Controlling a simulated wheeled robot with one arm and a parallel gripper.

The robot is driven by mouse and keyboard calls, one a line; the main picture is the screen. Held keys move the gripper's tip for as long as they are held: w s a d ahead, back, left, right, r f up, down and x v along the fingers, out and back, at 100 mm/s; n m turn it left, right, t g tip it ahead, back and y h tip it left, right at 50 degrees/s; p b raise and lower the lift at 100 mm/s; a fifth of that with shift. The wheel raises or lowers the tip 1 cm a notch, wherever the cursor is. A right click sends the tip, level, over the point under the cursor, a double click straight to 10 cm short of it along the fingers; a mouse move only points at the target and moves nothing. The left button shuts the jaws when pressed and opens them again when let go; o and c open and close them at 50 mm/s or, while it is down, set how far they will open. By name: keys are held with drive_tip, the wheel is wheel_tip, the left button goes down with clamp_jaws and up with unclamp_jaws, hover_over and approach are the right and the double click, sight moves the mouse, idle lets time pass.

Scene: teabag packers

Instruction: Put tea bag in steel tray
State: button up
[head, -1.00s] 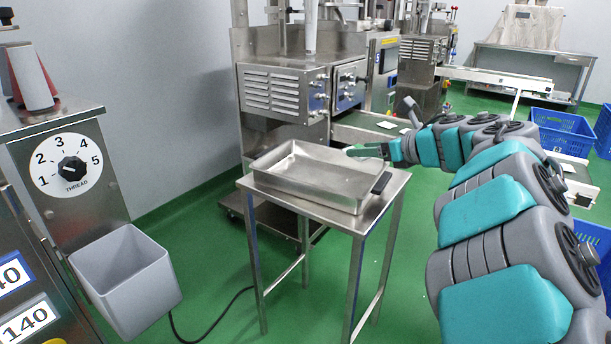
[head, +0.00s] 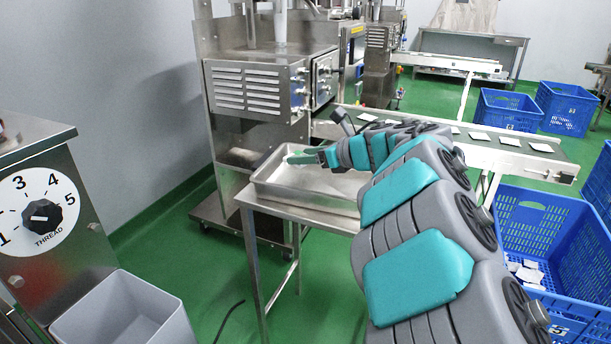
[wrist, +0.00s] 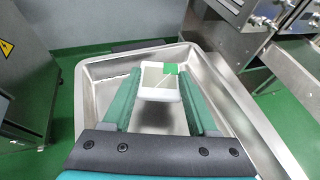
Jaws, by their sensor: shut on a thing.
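The steel tray (head: 300,197) stands on a small steel table in the head view. Its rim and sloping wall surround my gripper in the wrist view (wrist: 92,85). My gripper (head: 293,157) is above the left part of the tray, pointing left. In the wrist view my gripper (wrist: 160,84) is shut on a white tea bag (wrist: 158,92) with a green patch, held between the two green fingers. The tea bag appears over the tray floor; its exact height above it is hard to tell. My arm hides the tray's right end in the head view.
A packing machine (head: 260,88) stands behind the table. A conveyor (head: 470,138) with several white tea bags runs behind my arm to the right. A blue crate (head: 575,215) with tea bags is at right. A grey bin (head: 125,315) is at front left.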

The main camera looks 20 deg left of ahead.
sight(307, 183)
drive_tip(key=shift+f, duration=2.5)
drive_tip(key=shift+f, duration=0.15)
drive_tip(key=o, duration=1.3)
drive_tip(key=shift+r, duration=0.25)
drive_tip(key=shift+s+d, duration=0.1)
drive_tip(key=shift+d, duration=0.2)
drive_tip(key=b+v, duration=0.1)
drive_tip(key=v, duration=1)
drive_tip(key=shift+s+d+b, duration=0.1)
drive_tip(key=shift+d+b, duration=0.05)
drive_tip(key=shift+b, duration=0.15)
